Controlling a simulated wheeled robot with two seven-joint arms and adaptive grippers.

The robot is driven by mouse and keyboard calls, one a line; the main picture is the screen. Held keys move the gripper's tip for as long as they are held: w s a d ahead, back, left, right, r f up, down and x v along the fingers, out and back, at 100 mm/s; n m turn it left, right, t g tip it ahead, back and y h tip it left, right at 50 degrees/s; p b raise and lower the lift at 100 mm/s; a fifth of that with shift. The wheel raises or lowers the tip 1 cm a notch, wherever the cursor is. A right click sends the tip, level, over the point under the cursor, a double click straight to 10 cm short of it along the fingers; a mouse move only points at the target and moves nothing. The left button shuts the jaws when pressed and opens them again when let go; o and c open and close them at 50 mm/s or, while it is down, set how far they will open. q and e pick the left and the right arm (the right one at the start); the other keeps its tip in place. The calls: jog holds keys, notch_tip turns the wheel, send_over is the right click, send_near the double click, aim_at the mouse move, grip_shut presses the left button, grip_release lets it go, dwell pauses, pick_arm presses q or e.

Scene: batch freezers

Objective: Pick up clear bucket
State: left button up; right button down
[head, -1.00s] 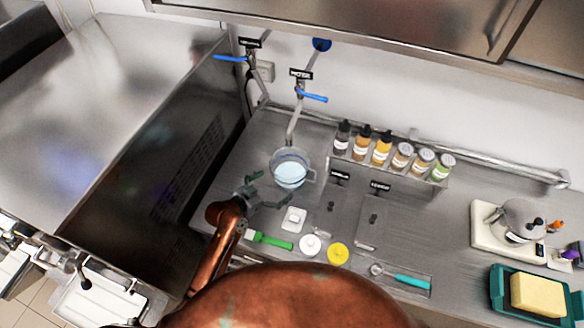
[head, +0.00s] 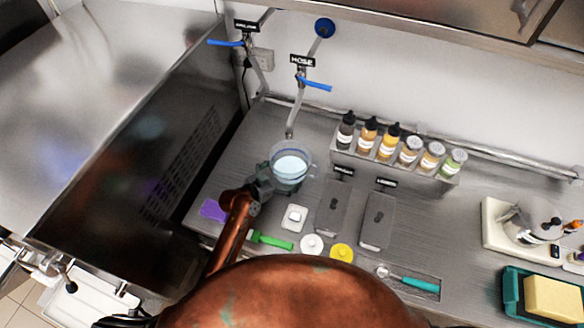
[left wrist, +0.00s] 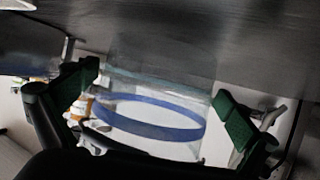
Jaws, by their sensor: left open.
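The clear bucket (head: 291,166) stands on the steel counter under the hose tap, with pale liquid showing inside. My left gripper (head: 274,181) is at its near left side in the head view. In the left wrist view the clear bucket (left wrist: 155,110), with a blue band around it, lies between the two green-padded fingers of my left gripper (left wrist: 155,112). The fingers are spread wide, and gaps show between them and the bucket. My right gripper is not in view.
A rack of several bottles (head: 395,165) stands at the back, right of the bucket. A small white dish (head: 294,218), a green-handled tool (head: 271,240) and white and yellow lids (head: 341,252) lie in front. A hose pipe (head: 296,108) hangs above the bucket.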

aim_at(291, 170)
pick_arm(q)
jog(key=x, duration=0.3)
jog(key=shift+w+d, duration=0.1)
jog(key=shift+d, duration=0.05)
jog(key=c, duration=1.5)
jog(key=shift+r, duration=0.1)
